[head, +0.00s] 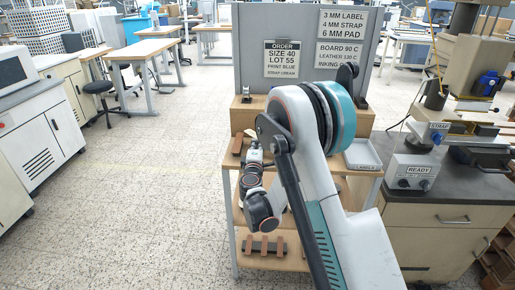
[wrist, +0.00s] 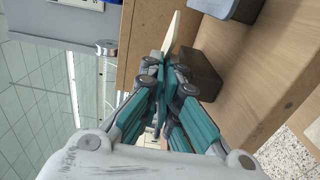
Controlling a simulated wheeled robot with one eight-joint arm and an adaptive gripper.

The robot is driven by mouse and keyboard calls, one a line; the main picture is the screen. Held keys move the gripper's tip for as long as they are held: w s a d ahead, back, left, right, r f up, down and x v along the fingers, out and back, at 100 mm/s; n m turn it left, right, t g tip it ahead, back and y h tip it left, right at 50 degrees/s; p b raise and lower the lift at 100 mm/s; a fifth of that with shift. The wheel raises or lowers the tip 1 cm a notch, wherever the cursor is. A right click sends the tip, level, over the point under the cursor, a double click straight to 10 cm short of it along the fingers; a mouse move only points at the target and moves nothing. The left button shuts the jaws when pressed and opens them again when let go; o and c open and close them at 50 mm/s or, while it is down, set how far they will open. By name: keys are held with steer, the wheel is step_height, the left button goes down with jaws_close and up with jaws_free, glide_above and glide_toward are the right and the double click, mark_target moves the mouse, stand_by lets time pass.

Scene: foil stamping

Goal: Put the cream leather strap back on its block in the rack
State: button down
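The cream leather strap (wrist: 173,36) shows in the wrist view as a thin pale strip reaching out from between my fingertips. My gripper (wrist: 164,66) is closed on it, with its teal fingers drawn together. A dark brown block (wrist: 202,74) stands on the wooden shelf just right of the fingertips; I cannot tell whether the strap touches it. In the head view my gripper (head: 253,152) is over the left part of the wooden rack (head: 237,178), and the strap cannot be made out. My arm hides much of the rack.
A brown block (head: 237,145) sits at the rack's upper left, and more brown pieces (head: 265,246) lie on the lower shelf. A grey tray (head: 362,154) is at the right. A grey panel with signs (head: 281,58) stands behind. The stamping press (head: 470,120) is at right.

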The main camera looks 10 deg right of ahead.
steer(key=shift+f, duration=0.2)
steer(key=shift+f, duration=0.3)
steer(key=c, duration=2.1)
jaws_free()
steer(key=shift+r, duration=0.15)
